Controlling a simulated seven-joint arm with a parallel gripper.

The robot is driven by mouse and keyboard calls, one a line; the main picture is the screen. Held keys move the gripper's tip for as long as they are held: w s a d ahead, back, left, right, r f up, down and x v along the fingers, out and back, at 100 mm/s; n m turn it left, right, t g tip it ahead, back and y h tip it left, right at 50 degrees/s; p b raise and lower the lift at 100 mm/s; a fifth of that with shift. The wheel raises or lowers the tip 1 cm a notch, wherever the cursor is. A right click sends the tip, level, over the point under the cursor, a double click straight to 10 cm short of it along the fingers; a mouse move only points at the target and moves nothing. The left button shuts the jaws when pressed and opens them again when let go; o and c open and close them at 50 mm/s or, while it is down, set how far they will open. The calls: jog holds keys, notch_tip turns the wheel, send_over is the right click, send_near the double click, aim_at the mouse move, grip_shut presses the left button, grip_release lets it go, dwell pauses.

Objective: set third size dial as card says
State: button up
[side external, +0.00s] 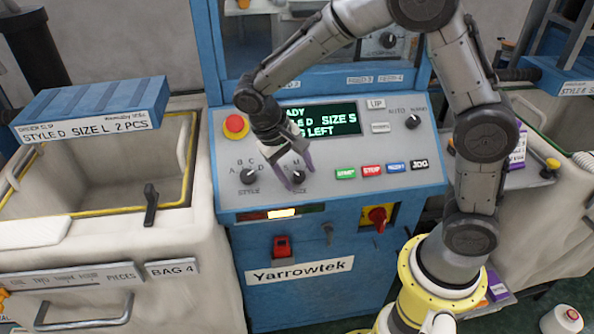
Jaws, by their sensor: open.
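The size dial (297,177) is a small black knob on the grey sloping panel of the middle blue machine. The letters S and M show near it; its pointer setting is too small to tell. My gripper (300,179) is open, its two purple fingers on either side of this dial in the picture; whether they touch it I cannot tell. The card (85,124) on the left machine reads STYLE D SIZE L 2 PCS. The green display (325,120), partly hidden by my arm, shows STYLE D, SIZE S and LEFT.
The style dial (249,176) sits left of the size dial. A red stop button (236,126) is above it. START, STOP and other buttons (372,169) lie to the right. A red rotary switch (378,216) is below. A lever (150,204) stands on the left bin.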

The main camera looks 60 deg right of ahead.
jog(key=v, duration=1.4)
jog(key=shift+f, duration=0.1)
jog(key=s+d+r+m+t+y, duration=0.1)
jog(key=s+d+r+t, duration=0.1)
jog(key=s+d+r, duration=0.3)
jog(key=s+d+r+t+y, duration=0.1)
jog(key=s+d+r, duration=0.1)
jog(key=s, duration=0.5)
jog(key=s+f+n+t+y, duration=0.1)
jog(key=s+f+n+t, duration=0.3)
jog(key=s+f, duration=0.3)
jog(key=shift+s+a+f+n+t+y, duration=0.3)
jog(key=shift+s+a+n+t+y, duration=0.15)
jog(key=shift+s, duration=0.2)
